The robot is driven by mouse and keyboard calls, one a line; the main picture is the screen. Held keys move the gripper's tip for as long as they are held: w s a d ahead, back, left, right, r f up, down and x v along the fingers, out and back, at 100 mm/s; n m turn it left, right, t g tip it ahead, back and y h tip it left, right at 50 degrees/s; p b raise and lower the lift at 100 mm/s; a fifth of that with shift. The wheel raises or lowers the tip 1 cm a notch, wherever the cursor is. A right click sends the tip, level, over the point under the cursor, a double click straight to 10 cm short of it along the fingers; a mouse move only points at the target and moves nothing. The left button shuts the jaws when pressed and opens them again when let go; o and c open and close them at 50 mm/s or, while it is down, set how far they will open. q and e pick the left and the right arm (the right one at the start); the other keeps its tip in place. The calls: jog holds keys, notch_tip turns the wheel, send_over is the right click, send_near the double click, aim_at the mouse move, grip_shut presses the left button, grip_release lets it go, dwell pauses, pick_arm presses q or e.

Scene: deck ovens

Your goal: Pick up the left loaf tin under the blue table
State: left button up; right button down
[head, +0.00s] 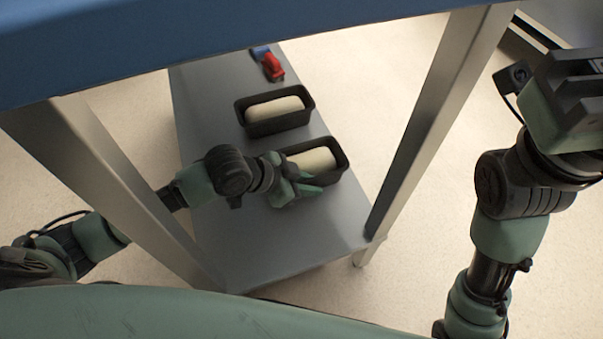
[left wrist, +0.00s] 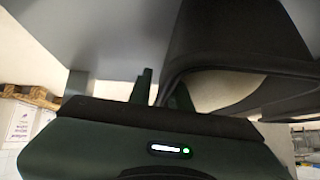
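Two dark loaf tins, each with a pale loaf of dough in it, stand on a grey lower shelf (head: 300,235) under the blue table (head: 200,40). One is the farther tin (head: 247,124); the other is the nearer tin (head: 340,160). My left gripper (head: 306,179) is at the left end of the nearer tin, with its green fingers apart. In the left wrist view, the gripper's fingers (left wrist: 163,90) stand on either side of the dark tin's rim (left wrist: 172,68); contact is unclear. My right gripper (head: 575,95) is at the upper right, away from the tins; its fingers cannot be made out.
A red object (head: 272,67) and a blue object (head: 261,51) lie at the shelf's far end. Metal table legs stand left (head: 130,190) and right (head: 425,120) of the shelf, with my left arm reaching in past the left one. The shelf's near part is clear.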

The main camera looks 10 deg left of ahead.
pick_arm(q)
grip_shut()
dwell(1.3)
jog(key=shift+r, duration=0.15)
